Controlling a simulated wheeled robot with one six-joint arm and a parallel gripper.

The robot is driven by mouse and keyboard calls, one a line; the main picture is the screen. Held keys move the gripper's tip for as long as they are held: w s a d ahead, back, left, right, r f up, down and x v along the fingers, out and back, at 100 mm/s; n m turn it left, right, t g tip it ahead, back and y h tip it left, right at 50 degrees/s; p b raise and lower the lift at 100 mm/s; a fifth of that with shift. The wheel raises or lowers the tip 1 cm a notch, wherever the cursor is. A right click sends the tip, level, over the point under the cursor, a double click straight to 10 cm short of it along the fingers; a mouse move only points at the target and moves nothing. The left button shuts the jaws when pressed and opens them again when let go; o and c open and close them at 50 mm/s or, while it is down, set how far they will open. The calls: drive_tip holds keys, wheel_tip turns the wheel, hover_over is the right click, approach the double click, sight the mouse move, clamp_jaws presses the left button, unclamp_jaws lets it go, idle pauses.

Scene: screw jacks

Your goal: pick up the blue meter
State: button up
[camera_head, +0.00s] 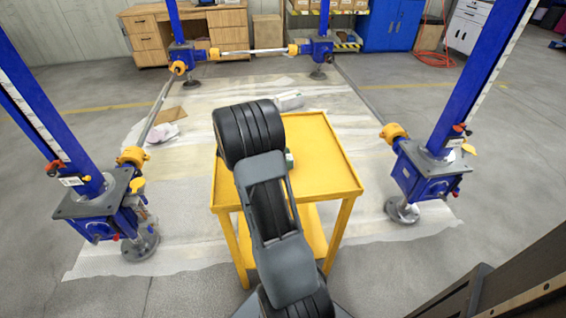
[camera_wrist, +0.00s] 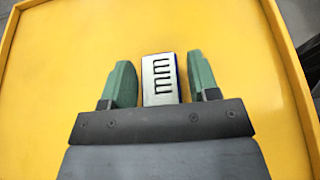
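In the wrist view the meter (camera_wrist: 160,78) is a small upright-looking block with a white face, dark comb-like marks and a thin blue edge on its right. It is over the yellow tray top of a cart (camera_wrist: 60,60). My gripper (camera_wrist: 160,85) is open, with one green finger on each side of the meter and a visible gap on both sides. The meter's lower end is hidden behind the gripper body. In the head view my arm covers the meter, and only a bit of my gripper (camera_head: 289,160) shows over the yellow cart (camera_head: 335,172).
The cart top has a raised rim and is otherwise bare where visible. Blue screw jack columns (camera_head: 100,205) and (camera_head: 428,165) stand left and right of the cart, with more behind. A wooden desk (camera_head: 190,40) and a blue cabinet (camera_head: 390,25) stand at the back.

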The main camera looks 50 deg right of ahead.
drive_tip(key=c, duration=0.8)
